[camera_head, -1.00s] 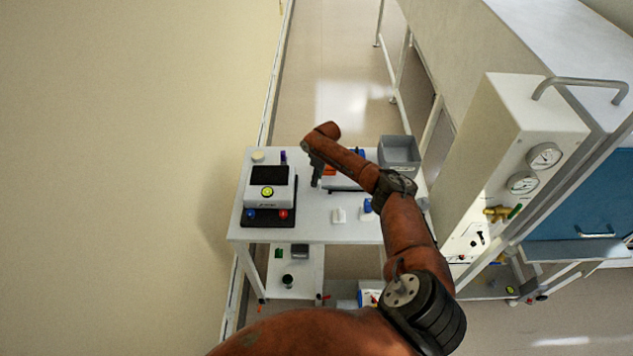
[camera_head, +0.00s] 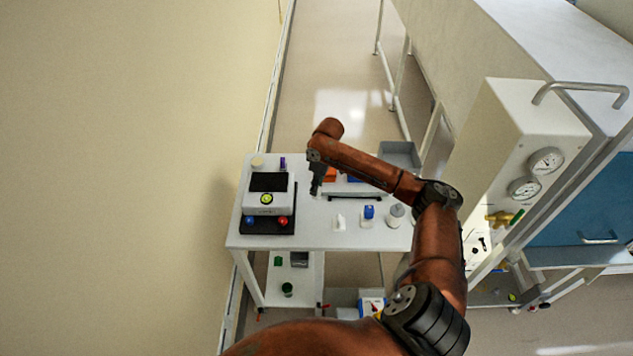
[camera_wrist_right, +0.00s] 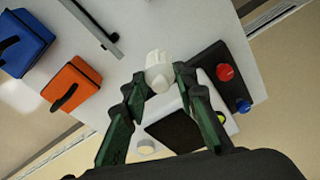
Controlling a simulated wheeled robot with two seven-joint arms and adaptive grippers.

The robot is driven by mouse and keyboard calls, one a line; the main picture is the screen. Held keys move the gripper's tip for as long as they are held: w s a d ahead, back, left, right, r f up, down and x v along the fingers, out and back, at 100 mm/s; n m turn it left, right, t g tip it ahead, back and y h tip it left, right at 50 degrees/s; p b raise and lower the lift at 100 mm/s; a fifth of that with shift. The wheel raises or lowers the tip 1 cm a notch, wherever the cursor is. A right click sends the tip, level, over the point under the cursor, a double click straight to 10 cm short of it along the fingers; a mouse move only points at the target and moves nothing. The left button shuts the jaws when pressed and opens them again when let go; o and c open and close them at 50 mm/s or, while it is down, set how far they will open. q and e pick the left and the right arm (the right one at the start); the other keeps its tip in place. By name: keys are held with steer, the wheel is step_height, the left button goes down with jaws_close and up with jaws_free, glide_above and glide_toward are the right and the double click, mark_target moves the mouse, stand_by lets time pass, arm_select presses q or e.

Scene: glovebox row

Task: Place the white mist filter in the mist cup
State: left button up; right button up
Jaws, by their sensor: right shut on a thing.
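In the wrist view a small white piece with a rounded end and a ridged body, which looks like the white mist filter (camera_wrist_right: 157,72), sits between the fingertips of my right gripper (camera_wrist_right: 160,80). The gripper is shut on it. In the head view my right gripper (camera_head: 316,189) points down over the white table, just right of the black-based device; the piece is too small to make out there. I cannot tell which thing is the mist cup. My left gripper is not in view.
The device with red and blue knobs (camera_head: 267,224) stands on the left of the table (camera_head: 300,241). A small white piece (camera_head: 339,222), a blue-topped item (camera_head: 368,214) and a pale bottle (camera_head: 396,214) stand along the front right. Orange (camera_wrist_right: 75,84) and blue (camera_wrist_right: 22,42) boxes are behind.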

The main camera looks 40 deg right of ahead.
steer(key=shift+s+a+r, duration=0.55)
steer(key=shift+s+a, duration=0.25)
steer(key=shift+s, duration=0.1)
steer(key=shift+s+a+r, duration=0.5)
steer(key=shift+s+a, duration=0.25)
steer(key=shift+s, duration=0.15)
